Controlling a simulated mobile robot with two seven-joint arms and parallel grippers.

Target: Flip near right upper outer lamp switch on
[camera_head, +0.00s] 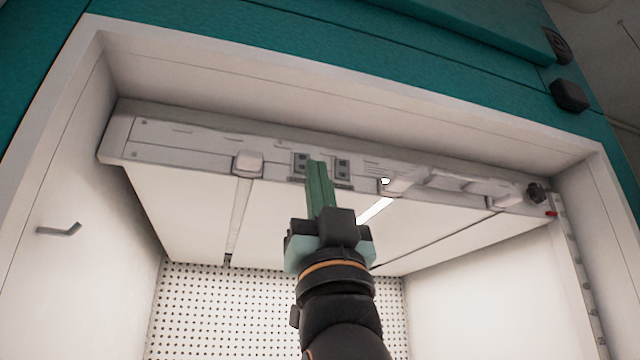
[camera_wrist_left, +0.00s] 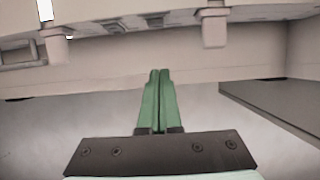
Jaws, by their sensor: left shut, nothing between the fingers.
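A grey lamp panel (camera_head: 200,150) runs across the top of the open chamber. Two small dark switches sit near its middle, a left switch (camera_head: 300,162) and a right switch (camera_head: 342,168). Which way each is flipped is too small to tell. My left gripper (camera_head: 316,165) is shut and empty, its green fingers pointing up, with the tips over the panel between the two switches. I cannot tell whether they touch it. My right gripper is not in view.
A lit lamp strip (camera_head: 374,210) shows under the panel, right of my fingers; another strip (camera_head: 238,215) at the left looks unlit. A dark knob (camera_head: 537,192) sits at the panel's right end. A hook (camera_head: 58,230) is on the left wall. The chamber below is open.

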